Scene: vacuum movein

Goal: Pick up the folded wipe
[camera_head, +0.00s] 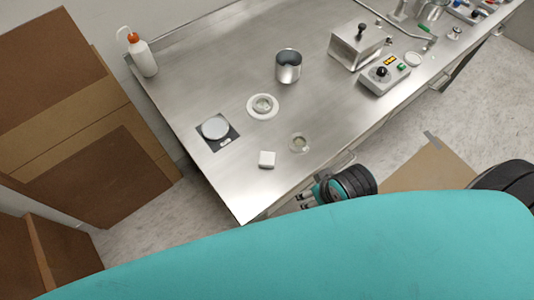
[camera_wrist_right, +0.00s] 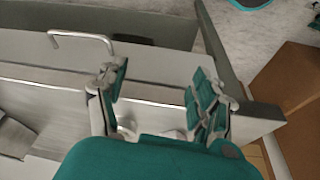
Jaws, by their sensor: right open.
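The folded wipe (camera_head: 267,159) is a small white square pad lying flat on the steel bench (camera_head: 222,190), close to its front edge. My right gripper (camera_head: 306,198) is just off the front edge of the bench, lower right of the wipe and apart from it. In the right wrist view my right gripper (camera_wrist_right: 158,88) has its teal-padded fingers spread, with nothing between them. The wipe cannot be made out in that view. My left gripper is not in view.
Near the wipe are a small round dish (camera_head: 299,143), a white ring-shaped dish (camera_head: 262,106) and a flat scale (camera_head: 217,130). A metal beaker (camera_head: 288,66), a wash bottle (camera_head: 142,56) and a control box (camera_head: 384,75) stand farther back. A drawer handle (camera_wrist_right: 82,37) shows in the wrist view.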

